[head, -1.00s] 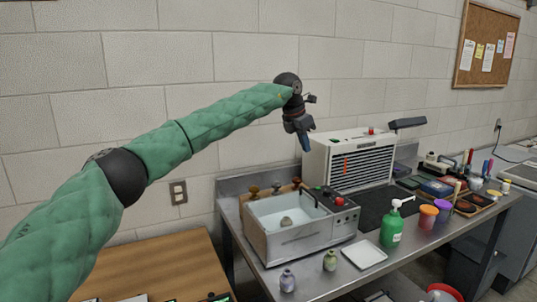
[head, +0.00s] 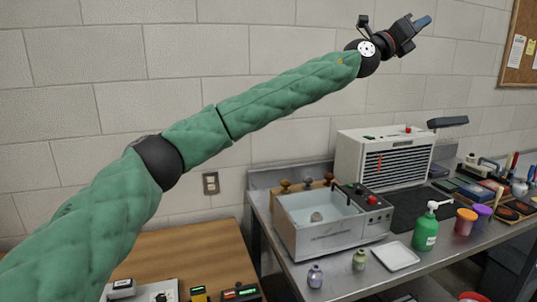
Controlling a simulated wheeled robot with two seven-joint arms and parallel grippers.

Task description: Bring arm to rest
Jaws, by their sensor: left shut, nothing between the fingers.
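My left arm, in a green quilted sleeve, reaches in from the lower left and stretches up to the right in the head view. My left gripper (head: 424,23) is at the top right, raised in front of the wall and well above the metal bench. My right gripper is not in view.
Below stands a metal bench (head: 318,268) with an open water basin (head: 325,232), a white slatted unit (head: 384,158), a green pump bottle (head: 426,232), a white tray (head: 396,256) and small jars. A wooden table (head: 190,252) is at left. The air around the gripper is clear.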

